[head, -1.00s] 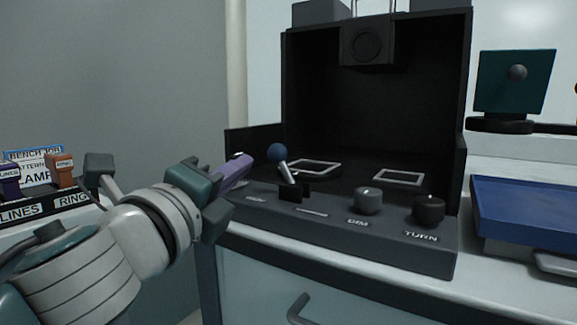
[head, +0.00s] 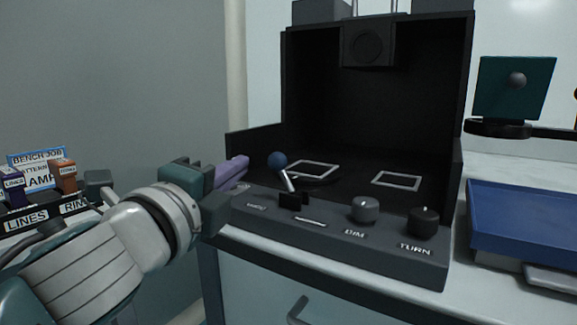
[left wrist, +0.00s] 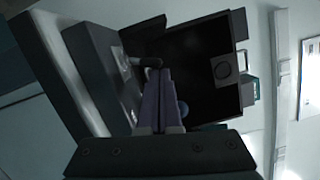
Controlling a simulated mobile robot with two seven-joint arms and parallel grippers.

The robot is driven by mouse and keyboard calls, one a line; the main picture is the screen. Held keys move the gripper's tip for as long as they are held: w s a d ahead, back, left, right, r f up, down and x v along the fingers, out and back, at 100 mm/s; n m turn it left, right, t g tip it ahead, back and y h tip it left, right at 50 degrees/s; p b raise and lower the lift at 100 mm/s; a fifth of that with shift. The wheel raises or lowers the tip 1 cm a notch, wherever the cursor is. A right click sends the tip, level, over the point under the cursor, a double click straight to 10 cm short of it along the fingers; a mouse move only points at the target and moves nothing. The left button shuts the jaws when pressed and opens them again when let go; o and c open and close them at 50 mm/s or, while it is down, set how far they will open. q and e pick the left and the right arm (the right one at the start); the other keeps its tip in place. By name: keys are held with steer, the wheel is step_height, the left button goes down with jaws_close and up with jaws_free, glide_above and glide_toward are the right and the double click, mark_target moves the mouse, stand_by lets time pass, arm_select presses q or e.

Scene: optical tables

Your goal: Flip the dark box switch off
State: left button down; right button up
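The dark box (head: 375,110) is an open-fronted black cabinet with a sloping control panel (head: 335,240) along its front. My left gripper (head: 236,170) has purple fingers that look shut and empty, over the panel's left end. My right gripper is out of view.
DIM (head: 364,210) and TURN (head: 424,221) knobs stand on the panel's right half. A blue tray (head: 525,225) lies right of the box, with a teal plate on a stand (head: 515,88) behind. A labelled rack (head: 45,215) is at far left.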

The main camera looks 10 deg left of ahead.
arm_select(q)
steer(key=n+p, duration=0.1)
steer(key=p, duration=0.1)
steer(key=a+r+n+p, duration=0.1)
steer(key=n+p, duration=0.1)
steer(key=r+n+g+p, duration=0.1)
steer(key=n+p, duration=0.1)
steer(key=shift+w+a, duration=0.3)
steer(key=shift+a, duration=0.1)
steer(key=shift+a+f+n+p, duration=0.1)
steer(key=shift+f+n+p, duration=0.1)
steer(key=shift+n+p, duration=0.15)
steer(key=shift+f, duration=0.2)
steer(key=shift+r, duration=0.1)
